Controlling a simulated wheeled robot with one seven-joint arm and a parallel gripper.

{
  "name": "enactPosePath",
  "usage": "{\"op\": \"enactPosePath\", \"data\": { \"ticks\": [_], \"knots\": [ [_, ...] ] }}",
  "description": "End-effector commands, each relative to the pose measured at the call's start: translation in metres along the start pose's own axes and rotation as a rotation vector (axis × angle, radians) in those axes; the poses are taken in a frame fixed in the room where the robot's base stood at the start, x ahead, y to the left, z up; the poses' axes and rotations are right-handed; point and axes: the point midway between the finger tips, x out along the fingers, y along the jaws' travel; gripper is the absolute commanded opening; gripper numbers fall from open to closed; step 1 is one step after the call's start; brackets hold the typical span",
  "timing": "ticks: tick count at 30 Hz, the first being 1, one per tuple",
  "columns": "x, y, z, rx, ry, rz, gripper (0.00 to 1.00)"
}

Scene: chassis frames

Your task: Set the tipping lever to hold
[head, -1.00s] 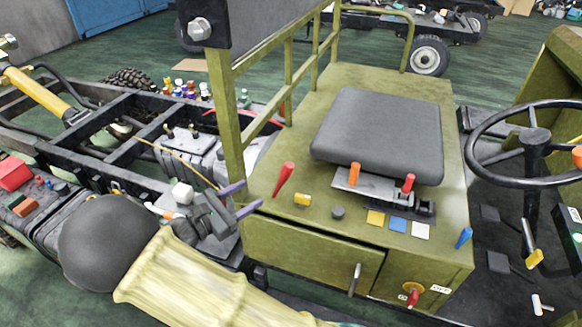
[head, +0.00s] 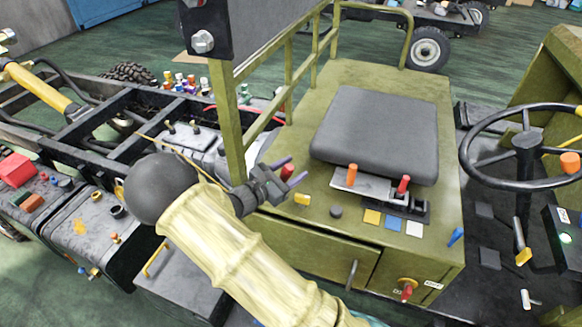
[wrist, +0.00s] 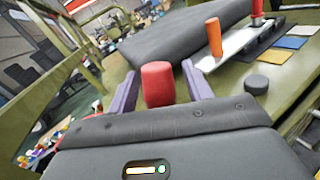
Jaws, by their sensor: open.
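A lever with a red grip (wrist: 158,84) stands between the two purple fingers of my gripper (wrist: 160,80) in the wrist view. The fingers are open, one on each side of the grip; I cannot tell whether either touches it. In the head view my gripper (head: 291,168) is over the left edge of the olive seat box and mostly hides this lever. No label on it is readable, so I cannot confirm that it is the tipping lever. An orange-handled lever (head: 352,174) and a second red-handled lever (head: 403,184) stand in front of the seat.
Yellow, blue and white patches (head: 393,223) lie in front of these two levers. A yellow block (head: 302,199) and a black knob (head: 336,212) are close to my gripper. The dark seat (head: 375,135) is behind, and an olive railing (head: 232,130) rises to the left.

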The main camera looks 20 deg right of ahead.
Motion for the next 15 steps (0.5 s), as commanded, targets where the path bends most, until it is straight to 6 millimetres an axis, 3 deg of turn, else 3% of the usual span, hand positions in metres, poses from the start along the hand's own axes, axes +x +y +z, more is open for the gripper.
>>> {"op": "enactPosePath", "data": {
  "ticks": [7,12,15],
  "knots": [
    [0.0002,0.0002,-0.0004,0.001,0.0,0.0,0.48],
    [0.0001,0.0002,-0.0003,0.001,0.0,0.0,0.15],
    [0.0,0.0002,-0.0002,0.001,0.0,0.0,0.0]
  ]
}}
